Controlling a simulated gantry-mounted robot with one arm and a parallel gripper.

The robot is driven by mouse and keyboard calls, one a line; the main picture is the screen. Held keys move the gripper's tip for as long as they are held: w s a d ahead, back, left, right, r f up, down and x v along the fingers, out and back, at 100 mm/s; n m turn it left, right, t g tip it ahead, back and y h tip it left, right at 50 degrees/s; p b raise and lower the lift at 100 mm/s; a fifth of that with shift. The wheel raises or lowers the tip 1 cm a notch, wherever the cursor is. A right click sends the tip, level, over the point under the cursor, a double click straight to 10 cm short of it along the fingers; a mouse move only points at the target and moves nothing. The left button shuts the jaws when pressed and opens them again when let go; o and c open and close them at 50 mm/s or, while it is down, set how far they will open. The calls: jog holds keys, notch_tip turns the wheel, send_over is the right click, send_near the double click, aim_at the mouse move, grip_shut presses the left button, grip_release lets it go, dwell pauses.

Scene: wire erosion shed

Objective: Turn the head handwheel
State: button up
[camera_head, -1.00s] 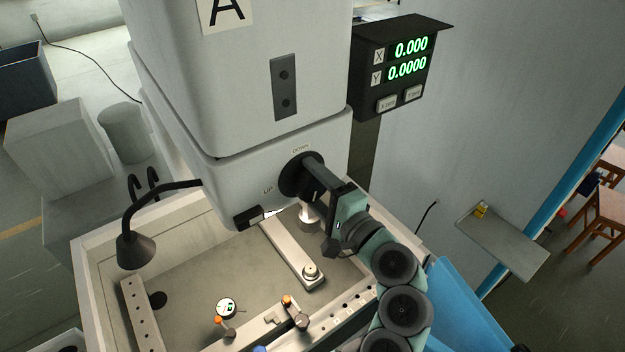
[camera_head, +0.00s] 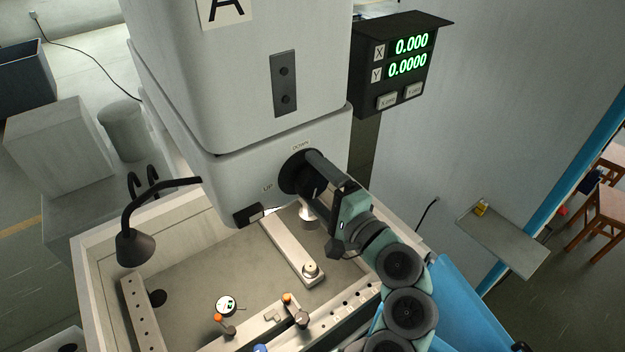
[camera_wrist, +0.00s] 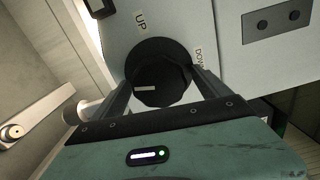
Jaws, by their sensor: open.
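The head handwheel (camera_wrist: 158,72) is a round black wheel on the front of the grey machine head (camera_head: 235,170), between the labels UP and DOWN. In the head view the handwheel (camera_head: 293,172) is partly hidden behind my gripper (camera_head: 322,172). In the wrist view my gripper (camera_wrist: 160,98) is open, with one finger on each side of the wheel's black hub. A pale bar mark shows on the hub. Whether the fingers touch it, I cannot tell.
A black readout (camera_head: 400,68) shows X 0.000 and Y 0.0000 to the right of the head. A dark lamp (camera_head: 135,248) hangs at the left of the tank. Below, the tank holds a metal bar (camera_head: 290,245), a dial gauge (camera_head: 228,305) and orange-topped clamps (camera_head: 288,299).

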jog(key=b+v, duration=0.1)
jog(key=v, duration=0.9)
jog(key=w+a+n+b, duration=0.2)
jog(key=n+b, duration=0.2)
jog(key=n, duration=0.5)
jog(key=w+a+n+b, duration=0.2)
jog(key=w+n+b, duration=0.1)
jog(key=n, duration=0.7)
jog(key=w+a+n+b, duration=0.1)
jog(key=w+n+b, duration=0.2)
jog(key=n+b, duration=0.3)
jog(key=shift+a+n, duration=0.2)
jog(key=shift+n, duration=0.75)
jog(key=shift+a+n, duration=0.2)
jog(key=shift+n, duration=0.75)
